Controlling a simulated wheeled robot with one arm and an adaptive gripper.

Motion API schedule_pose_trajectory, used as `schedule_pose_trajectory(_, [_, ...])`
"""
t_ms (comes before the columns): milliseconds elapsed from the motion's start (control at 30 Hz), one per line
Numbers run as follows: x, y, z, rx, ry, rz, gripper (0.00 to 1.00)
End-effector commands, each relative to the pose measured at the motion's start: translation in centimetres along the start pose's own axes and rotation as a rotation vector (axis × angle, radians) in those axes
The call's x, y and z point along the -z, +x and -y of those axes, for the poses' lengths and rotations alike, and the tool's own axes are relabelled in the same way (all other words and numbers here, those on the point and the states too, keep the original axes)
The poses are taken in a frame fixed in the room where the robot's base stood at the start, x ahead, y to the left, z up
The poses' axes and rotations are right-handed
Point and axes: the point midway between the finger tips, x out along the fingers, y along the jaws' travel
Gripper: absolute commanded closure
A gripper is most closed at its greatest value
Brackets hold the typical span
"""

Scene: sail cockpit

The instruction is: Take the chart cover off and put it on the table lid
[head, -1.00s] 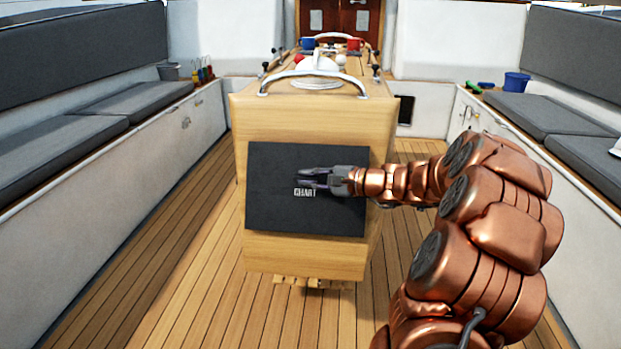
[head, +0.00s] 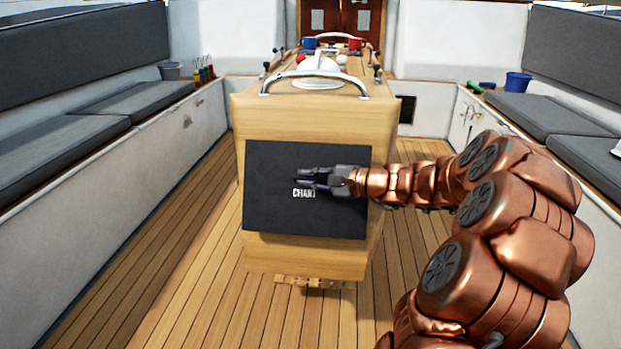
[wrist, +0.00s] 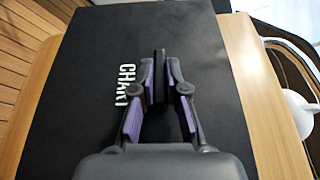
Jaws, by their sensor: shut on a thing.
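The chart cover (head: 275,205), a flat black panel with white "CHART" lettering, stands upright at the near end of the wooden table. It fills most of the wrist view (wrist: 80,130). My gripper (head: 310,178) reaches in from the right over the cover's middle. In the wrist view, my gripper's fingers (wrist: 160,72) are closed on a thin black upright tab on the cover, beside the lettering. The table lid (head: 352,91) is the wooden top above, with a curved metal handrail (head: 315,73) across its near end. What lies behind the cover is hidden.
A white domed thing (head: 318,66) stands just behind the handrail. A blue mug (head: 309,43) and a red mug (head: 354,44) stand farther back. Cushioned benches (head: 55,150) line both sides. The plank floor (head: 180,280) around the table is clear.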

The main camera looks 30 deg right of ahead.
Motion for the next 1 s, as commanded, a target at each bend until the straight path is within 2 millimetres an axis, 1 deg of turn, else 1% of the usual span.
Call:
schedule_pose_trajectory(700, [-2.1,-0.9,0.2,0.001,-0.002,0.001,1.00])
schedule_pose_trajectory(1000, [-2.3,-1.0,0.2,0.001,-0.001,0.001,1.00])
